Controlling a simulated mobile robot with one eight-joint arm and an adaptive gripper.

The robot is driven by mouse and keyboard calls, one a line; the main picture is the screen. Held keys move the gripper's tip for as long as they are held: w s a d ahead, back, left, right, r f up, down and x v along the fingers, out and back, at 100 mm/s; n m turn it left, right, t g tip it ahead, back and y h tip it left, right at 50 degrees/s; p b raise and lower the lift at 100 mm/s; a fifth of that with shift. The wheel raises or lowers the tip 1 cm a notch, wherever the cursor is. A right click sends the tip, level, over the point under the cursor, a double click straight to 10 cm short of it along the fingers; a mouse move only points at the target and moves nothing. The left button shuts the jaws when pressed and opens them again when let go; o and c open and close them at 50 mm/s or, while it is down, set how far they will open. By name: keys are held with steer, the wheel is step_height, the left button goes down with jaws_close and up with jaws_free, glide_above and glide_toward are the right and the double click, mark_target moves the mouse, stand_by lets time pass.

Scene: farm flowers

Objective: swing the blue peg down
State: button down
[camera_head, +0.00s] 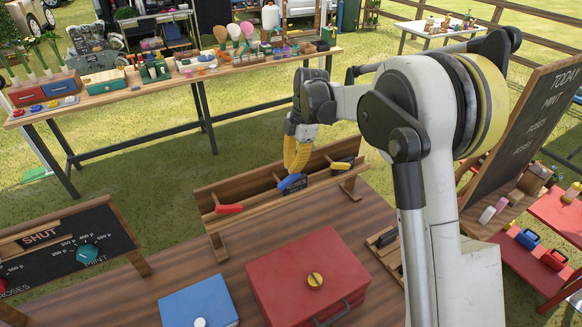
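The blue peg (291,182) sits on a wooden rack (262,196) near the middle of the picture. It lies slanted, its right end higher, in front of a small dark plate. A red peg (230,208) is to its left and a yellow peg (342,166) to its right on the same rack. My gripper (296,168) points down, its yellow fingertips just above or at the blue peg. I cannot tell whether they touch it, nor whether the fingers are open or shut.
A red box (290,262) with a yellow knob and a blue box (200,304) stand on the near table. A price board (65,250) with a teal knob is at left, a chalkboard (530,130) at right. A long table (130,97) of goods stands behind.

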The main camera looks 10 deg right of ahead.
steer(key=shift+w+d+f, duration=0.15)
steer(key=shift+d+f, duration=0.15)
steer(key=shift+f, duration=0.1)
steer(key=shift+d+r, duration=0.1)
steer(key=shift+r, duration=0.15)
steer(key=shift+r+p, duration=0.35)
steer(key=shift+r, duration=0.3)
